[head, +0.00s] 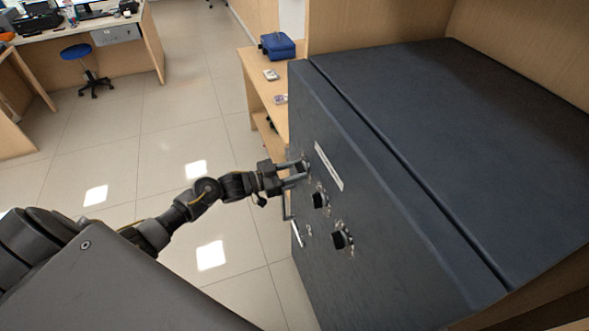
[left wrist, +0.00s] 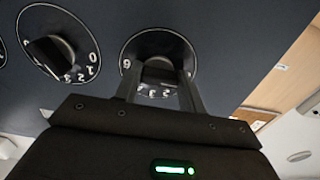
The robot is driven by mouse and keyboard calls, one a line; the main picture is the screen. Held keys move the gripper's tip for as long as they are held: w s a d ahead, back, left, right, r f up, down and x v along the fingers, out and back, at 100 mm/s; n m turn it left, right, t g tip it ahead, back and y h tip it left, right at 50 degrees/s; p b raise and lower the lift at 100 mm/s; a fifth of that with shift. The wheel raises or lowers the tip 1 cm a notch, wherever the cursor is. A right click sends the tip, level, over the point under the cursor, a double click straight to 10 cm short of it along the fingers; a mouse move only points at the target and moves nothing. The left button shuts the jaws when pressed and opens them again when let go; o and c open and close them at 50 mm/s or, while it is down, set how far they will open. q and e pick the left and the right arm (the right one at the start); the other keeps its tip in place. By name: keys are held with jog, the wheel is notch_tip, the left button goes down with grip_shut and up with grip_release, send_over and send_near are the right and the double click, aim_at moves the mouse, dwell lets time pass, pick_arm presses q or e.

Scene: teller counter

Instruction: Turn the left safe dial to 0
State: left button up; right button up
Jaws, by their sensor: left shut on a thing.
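The dark safe (head: 370,200) stands at the right in the head view, with three black dials on its front face. My left gripper (head: 300,172) is shut on the left safe dial, the farthest one in the head view, and its fingers partly cover it. In the left wrist view the left safe dial (left wrist: 158,48) sits between the two fingers (left wrist: 160,88). Its ring of digits is partly hidden, and I cannot tell which number it points to. My right gripper is not in view.
A white label strip (head: 328,166) and a handle (head: 287,206) are on the safe front. A wooden shelf (head: 258,85) with a blue case (head: 278,46) stands behind.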

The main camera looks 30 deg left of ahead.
pick_arm(q)
jog(key=shift+f, duration=0.1)
dwell(0.4)
jog(key=o, duration=1)
jog(key=b+v, duration=0.3)
jog(key=v, duration=0.8)
